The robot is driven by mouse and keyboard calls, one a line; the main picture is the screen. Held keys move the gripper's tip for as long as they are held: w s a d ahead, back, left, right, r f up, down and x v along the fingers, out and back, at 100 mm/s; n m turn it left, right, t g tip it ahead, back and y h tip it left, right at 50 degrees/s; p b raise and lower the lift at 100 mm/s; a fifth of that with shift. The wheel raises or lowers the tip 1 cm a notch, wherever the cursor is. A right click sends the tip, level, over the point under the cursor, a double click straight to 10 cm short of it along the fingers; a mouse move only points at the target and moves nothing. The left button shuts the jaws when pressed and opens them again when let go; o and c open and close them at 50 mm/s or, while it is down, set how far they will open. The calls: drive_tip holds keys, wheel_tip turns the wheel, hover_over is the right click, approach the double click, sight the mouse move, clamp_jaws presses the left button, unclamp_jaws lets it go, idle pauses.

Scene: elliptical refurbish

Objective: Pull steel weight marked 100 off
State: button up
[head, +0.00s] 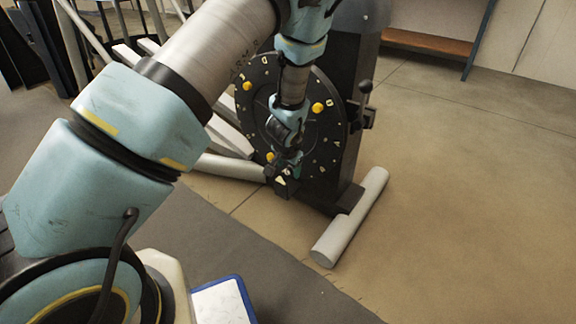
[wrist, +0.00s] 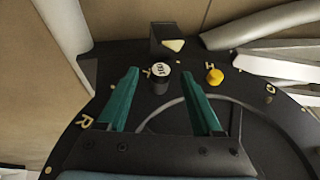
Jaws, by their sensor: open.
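The steel weight marked 100 (wrist: 160,78) is a small dark cylinder with a pale marked top. In the wrist view it stands on the black round dial (wrist: 255,140), between and a little beyond my fingertips. My gripper (wrist: 162,85) has two green fingers, spread apart on either side of the weight with space at both sides. Neither finger visibly touches it. In the head view my gripper (head: 290,170) is at the lower part of the dial (head: 325,135), and the arm hides the weight there.
A yellow knob (wrist: 215,77) stands right of the weight; more yellow knobs (head: 318,107) sit on the dial. A black block (wrist: 168,38) with a pale pointer lies just beyond the weight. A lever (head: 365,88) is at the machine's right side. Floor at right is clear.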

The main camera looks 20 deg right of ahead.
drive_tip(key=shift+w+f, duration=0.1)
drive_tip(key=shift+f, duration=0.2)
drive_tip(key=shift+c, duration=0.3)
clamp_jaws()
idle(0.7)
idle(1.5)
